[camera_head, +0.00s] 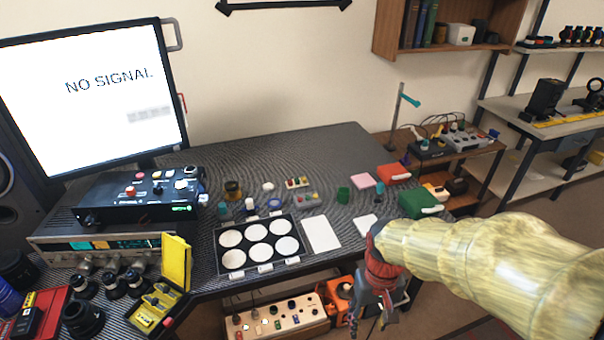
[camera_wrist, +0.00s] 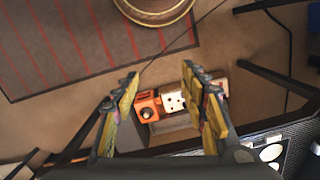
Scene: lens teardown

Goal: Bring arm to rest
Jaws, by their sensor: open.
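My gripper (camera_head: 372,300) hangs at the front edge of the table, right of the middle in the head view, below my yellowish-sleeved arm. In the wrist view its two fingers (camera_wrist: 163,105) stand apart with nothing between them. Beyond the fingers, lower down, are an orange box and a white panel. The dark table (camera_head: 330,150) bears a black tray (camera_head: 255,274) with several white round spots, left of my gripper. White sheets (camera_head: 321,234) lie beside the tray.
A green box (camera_head: 419,204) and a red box (camera_head: 394,174) lie near my arm on the table. A yellow open case (camera_head: 176,262) stands at the left front. A beige device (camera_head: 275,319) and an orange device (camera_head: 343,293) sit below the table edge. A monitor (camera_head: 90,95) stands at the left.

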